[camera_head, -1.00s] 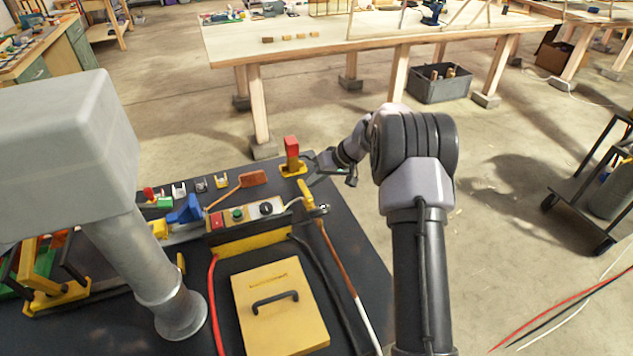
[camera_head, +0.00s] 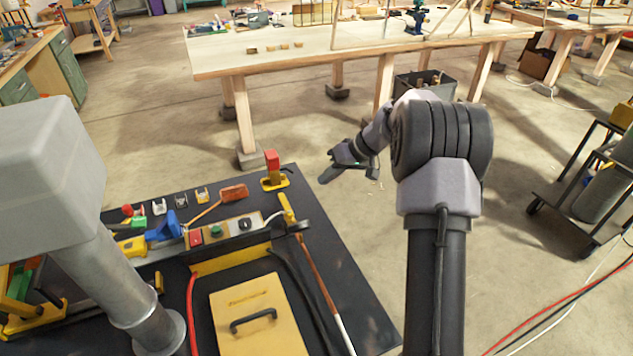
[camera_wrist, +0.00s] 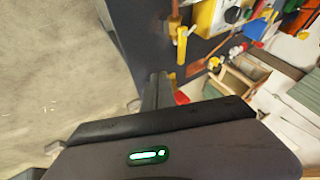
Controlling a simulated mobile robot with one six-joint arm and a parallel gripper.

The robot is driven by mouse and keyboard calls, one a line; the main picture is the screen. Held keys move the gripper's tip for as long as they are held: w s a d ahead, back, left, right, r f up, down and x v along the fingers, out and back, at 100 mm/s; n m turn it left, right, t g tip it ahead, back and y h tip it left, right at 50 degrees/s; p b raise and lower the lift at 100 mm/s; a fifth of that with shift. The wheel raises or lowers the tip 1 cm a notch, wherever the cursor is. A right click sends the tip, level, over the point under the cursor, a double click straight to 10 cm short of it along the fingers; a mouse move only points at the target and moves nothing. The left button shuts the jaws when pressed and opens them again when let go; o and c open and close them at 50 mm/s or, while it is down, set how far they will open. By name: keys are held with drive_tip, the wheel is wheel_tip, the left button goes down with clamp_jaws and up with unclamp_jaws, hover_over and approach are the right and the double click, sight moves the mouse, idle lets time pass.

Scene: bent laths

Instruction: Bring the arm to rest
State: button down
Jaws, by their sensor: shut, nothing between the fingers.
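My gripper (camera_head: 327,176) is in the head view, held out over the open floor to the right of my black deck (camera_head: 352,288). Its fingers are closed together and hold nothing. My arm bends at a dark ribbed joint and reaches left and away from it. In the wrist view, the closed fingers (camera_wrist: 158,92) point up the picture, with the deck's edge and a yellow bracket beyond them.
A long pale workbench (camera_head: 300,62) stands ahead, with a grey bin (camera_head: 410,84) beneath it. A black cart (camera_head: 590,185) stands at right. Red and black cables lie on the floor at lower right. Open concrete floor surrounds my gripper.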

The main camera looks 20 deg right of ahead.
drive_tip(key=s+a+r+m+h, duration=0.2)
drive_tip(key=s+a+r, duration=1.1)
drive_tip(key=s+r, duration=0.15)
drive_tip(key=s+a+m, duration=0.1)
drive_tip(key=s+a, duration=0.2)
drive_tip(key=s, duration=0.7)
drive_tip(key=s+a+m+h, duration=0.1)
drive_tip(key=s+a, duration=0.2)
drive_tip(key=s, duration=0.8)
drive_tip(key=shift+a+m+t, duration=0.3)
drive_tip(key=shift+m+t, duration=0.1)
